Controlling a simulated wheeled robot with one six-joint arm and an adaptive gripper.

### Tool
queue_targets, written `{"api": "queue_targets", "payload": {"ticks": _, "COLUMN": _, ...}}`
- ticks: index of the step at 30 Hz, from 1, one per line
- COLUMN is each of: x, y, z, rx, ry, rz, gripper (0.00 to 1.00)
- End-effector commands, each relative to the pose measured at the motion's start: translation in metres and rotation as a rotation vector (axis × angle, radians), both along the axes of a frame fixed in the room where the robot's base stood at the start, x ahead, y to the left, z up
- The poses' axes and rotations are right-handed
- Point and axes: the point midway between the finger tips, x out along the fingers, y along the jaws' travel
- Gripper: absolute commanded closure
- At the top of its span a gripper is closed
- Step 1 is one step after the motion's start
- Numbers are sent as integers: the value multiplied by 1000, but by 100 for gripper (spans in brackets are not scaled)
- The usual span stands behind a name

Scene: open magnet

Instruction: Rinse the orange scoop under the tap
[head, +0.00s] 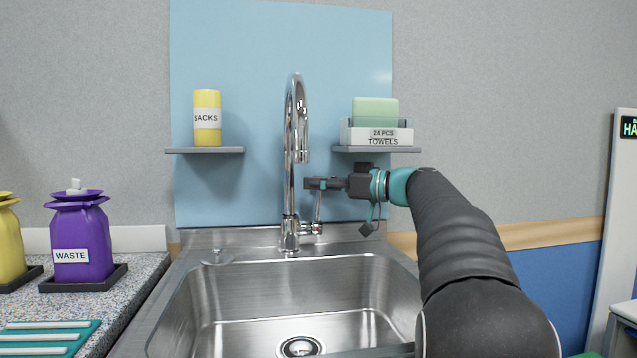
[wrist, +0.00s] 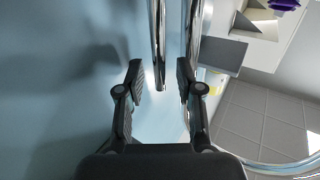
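The chrome tap (head: 297,130) stands behind the sink (head: 210,310) with its spout curved toward me. No water shows under the spout. Its thin lever (head: 319,205) rises on the right of the tap's base. My gripper (head: 311,184) is at the upper end of the lever, just right of the tap's column. In the wrist view my gripper (wrist: 160,78) is open, and the lever's tip (wrist: 157,50) reaches between the fingers without visible contact. The tap's column (wrist: 193,35) passes close by the right finger. The orange scoop is not visible in either view.
A shelf with a yellow sacks roll (head: 207,118) is left of the tap. Another shelf with a towels box (head: 377,135) sits just above my gripper. A purple waste container (head: 80,240) and a teal ribbed mat (head: 48,338) are on the left counter. The basin looks empty.

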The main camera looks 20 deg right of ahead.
Motion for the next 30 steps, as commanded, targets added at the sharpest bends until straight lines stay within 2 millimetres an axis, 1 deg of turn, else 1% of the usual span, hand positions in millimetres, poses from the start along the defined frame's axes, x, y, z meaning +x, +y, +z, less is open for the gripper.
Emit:
{"api": "queue_targets", "payload": {"ticks": 6, "x": 0, "y": 0, "z": 0, "rx": 0, "ry": 0, "rz": 0, "gripper": 64}}
{"api": "queue_targets", "payload": {"ticks": 7, "x": 0, "y": 0, "z": 0, "rx": 0, "ry": 0, "rz": 0, "gripper": 66}}
{"api": "queue_targets", "payload": {"ticks": 8, "x": 0, "y": 0, "z": 0, "rx": 0, "ry": 0, "rz": 0, "gripper": 74}}
{"api": "queue_targets", "payload": {"ticks": 9, "x": 0, "y": 0, "z": 0, "rx": 0, "ry": 0, "rz": 0, "gripper": 84}}
{"api": "queue_targets", "payload": {"ticks": 11, "x": 0, "y": 0, "z": 0, "rx": 0, "ry": 0, "rz": 0, "gripper": 99}}
{"api": "queue_targets", "payload": {"ticks": 12, "x": 0, "y": 0, "z": 0, "rx": 0, "ry": 0, "rz": 0, "gripper": 100}}
{"api": "queue_targets", "payload": {"ticks": 22, "x": 0, "y": 0, "z": -2, "rx": -1, "ry": -6, "rz": 0, "gripper": 100}}
{"api": "queue_targets", "payload": {"ticks": 30, "x": -7, "y": 1, "z": -7, "rx": -16, "ry": -76, "rz": -1, "gripper": 100}}
